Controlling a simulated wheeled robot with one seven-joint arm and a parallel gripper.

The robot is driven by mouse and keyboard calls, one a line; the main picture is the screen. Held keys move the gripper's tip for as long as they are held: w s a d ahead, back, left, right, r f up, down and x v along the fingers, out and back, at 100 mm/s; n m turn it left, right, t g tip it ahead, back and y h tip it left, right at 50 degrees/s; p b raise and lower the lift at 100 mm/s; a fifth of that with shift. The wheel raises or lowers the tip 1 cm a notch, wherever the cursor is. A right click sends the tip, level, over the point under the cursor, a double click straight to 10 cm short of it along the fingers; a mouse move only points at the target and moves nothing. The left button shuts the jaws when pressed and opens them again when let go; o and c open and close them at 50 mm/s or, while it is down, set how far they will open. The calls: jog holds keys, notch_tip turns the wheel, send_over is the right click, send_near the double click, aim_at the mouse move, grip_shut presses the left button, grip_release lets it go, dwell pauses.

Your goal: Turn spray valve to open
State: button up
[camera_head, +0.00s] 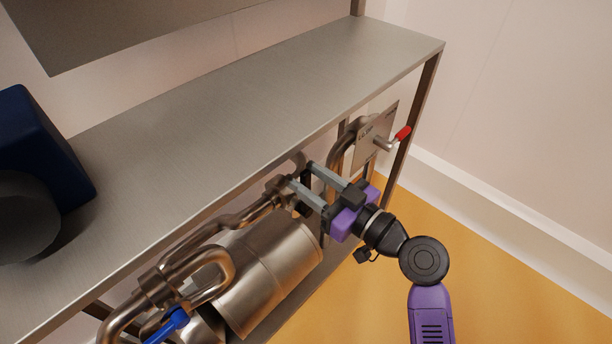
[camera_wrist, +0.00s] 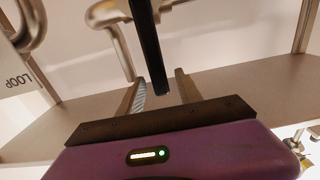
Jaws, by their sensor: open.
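A black valve handle (camera_wrist: 149,45) shows in the wrist view as a dark bar that lies between my two open fingers. In the head view its dark parts (camera_head: 306,180) are mostly hidden by my gripper (camera_head: 300,175), which is open around it at the end of a metal pipe. I cannot tell whether either finger touches the handle. No label shows on this valve, so I cannot confirm that it is the spray valve. Two other valve handles show in the head view: a red one (camera_head: 403,132) at the right and a blue one (camera_head: 172,325) at the lower left.
A steel shelf (camera_head: 250,95) runs above the pipes, its front edge close to my gripper. A metal drum (camera_head: 262,270) lies below. A labelled plate (camera_head: 372,140) stands by the red handle. A dark blue machine (camera_head: 45,150) sits on the shelf. Orange floor (camera_head: 480,275) at the right is clear.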

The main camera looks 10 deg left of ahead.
jog(key=shift+w+a, duration=0.25)
jog(key=shift+a, duration=0.1)
grip_shut()
dwell(1.2)
